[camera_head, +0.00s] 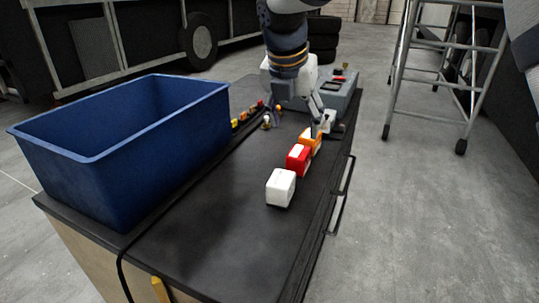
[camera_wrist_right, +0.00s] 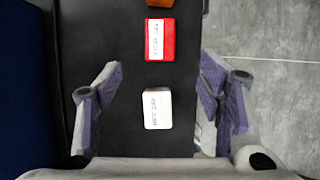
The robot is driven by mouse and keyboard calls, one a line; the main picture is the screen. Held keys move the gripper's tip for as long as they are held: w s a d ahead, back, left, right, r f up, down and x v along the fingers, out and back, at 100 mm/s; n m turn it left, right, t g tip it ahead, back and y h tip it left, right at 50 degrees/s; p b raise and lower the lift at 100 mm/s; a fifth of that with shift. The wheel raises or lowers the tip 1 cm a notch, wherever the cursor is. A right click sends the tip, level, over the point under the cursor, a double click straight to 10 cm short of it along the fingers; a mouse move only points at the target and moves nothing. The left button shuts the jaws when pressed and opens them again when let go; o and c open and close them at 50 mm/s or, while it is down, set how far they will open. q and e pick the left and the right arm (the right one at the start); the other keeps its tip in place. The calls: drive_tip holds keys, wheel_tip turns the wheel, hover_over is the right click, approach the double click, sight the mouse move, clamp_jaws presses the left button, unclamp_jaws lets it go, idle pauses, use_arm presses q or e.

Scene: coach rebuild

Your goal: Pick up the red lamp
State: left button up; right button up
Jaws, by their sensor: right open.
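The red lamp (camera_head: 298,158) is a small block with a white label. It stands on the dark table top between a white block (camera_head: 281,187) and an orange block (camera_head: 309,141). My right gripper (camera_head: 297,122) is open and empty, pointing down above the table. In the right wrist view, the red lamp (camera_wrist_right: 159,40) lies ahead of the open fingers. The white block (camera_wrist_right: 157,108) shows between them, below the gripper, and part of the orange block (camera_wrist_right: 160,3) shows at the top edge. My left gripper is not in view.
A large blue bin (camera_head: 125,150) stands on the table's left side. Several small coloured pieces (camera_head: 248,115) lie behind it, and a grey device (camera_head: 338,93) stands at the far end. The near table top is mostly clear. A ladder (camera_head: 440,90) stands on the floor at right.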

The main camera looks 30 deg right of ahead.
sight(299, 152)
drive_tip(key=x, duration=0.6)
drive_tip(key=shift+d+f+b, duration=0.2)
drive_tip(key=shift+f+b, duration=0.15)
drive_tip(key=shift+f, duration=0.05)
drive_tip(key=x, duration=0.5)
drive_tip(key=shift+w+d+f, duration=0.1)
drive_tip(key=shift+w+d, duration=0.05)
drive_tip(key=shift+w, duration=0.05)
drive_tip(key=shift+c, duration=0.8)
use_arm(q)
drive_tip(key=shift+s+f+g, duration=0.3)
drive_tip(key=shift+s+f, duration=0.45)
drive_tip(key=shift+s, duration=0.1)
use_arm(e)
drive_tip(key=c, duration=1.2)
